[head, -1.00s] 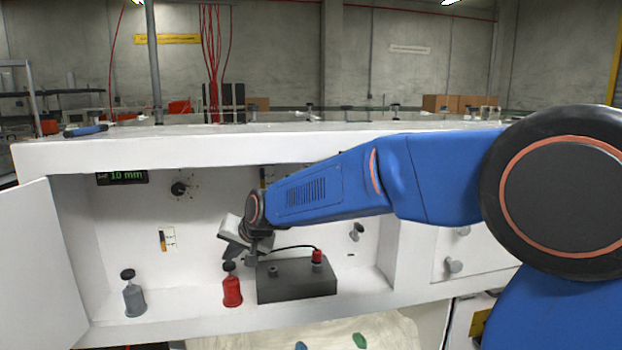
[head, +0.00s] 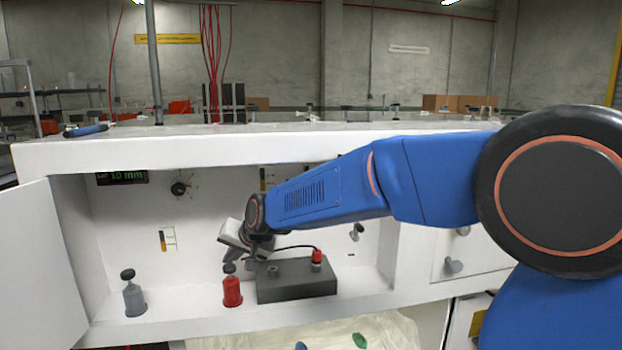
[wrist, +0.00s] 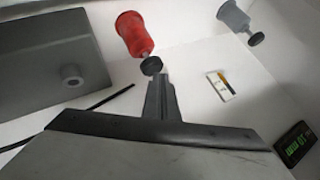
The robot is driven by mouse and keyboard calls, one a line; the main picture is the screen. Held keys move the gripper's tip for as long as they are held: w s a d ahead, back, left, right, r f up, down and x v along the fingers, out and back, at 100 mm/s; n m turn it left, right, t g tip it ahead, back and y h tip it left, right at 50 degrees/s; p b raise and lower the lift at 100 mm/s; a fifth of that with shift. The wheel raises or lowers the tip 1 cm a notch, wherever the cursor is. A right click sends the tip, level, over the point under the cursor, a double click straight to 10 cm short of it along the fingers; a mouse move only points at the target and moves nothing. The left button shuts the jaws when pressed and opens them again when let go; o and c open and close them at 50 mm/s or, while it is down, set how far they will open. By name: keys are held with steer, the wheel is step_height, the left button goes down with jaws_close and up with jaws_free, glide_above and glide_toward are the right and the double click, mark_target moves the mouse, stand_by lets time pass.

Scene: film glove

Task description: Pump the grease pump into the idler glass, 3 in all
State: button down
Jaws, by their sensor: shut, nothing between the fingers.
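A red pump (head: 232,291) with a black knob (head: 229,268) stands upright in the open white cabinet. A grey pump (head: 134,300) with a black knob stands to its left. No readable label shows which is the grease pump. A small gauge (head: 168,238) with an orange and dark strip is on the back wall; it also shows in the wrist view (wrist: 220,86). I cannot tell whether it is the idler glass. My gripper (head: 231,259) is shut and empty, pointing down at the red pump's knob. In the wrist view its fingertips (wrist: 157,76) are right at the knob (wrist: 151,66); contact is unclear.
A dark grey box (head: 297,281) with a socket, a red fitting and a black cable stands right of the red pump. An open door (head: 38,265) bounds the left. A dial (head: 180,188) and a green "10 mm" display (head: 122,177) are on the back wall.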

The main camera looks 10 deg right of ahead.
mark_target(232, 267)
steer(key=shift+f, duration=0.45)
stand_by(0.4)
steer(key=shift+r, duration=1.05)
steer(key=shift+r, duration=2.9)
steer(key=shift+r, duration=0.1)
steer(key=shift+f, duration=3.1)
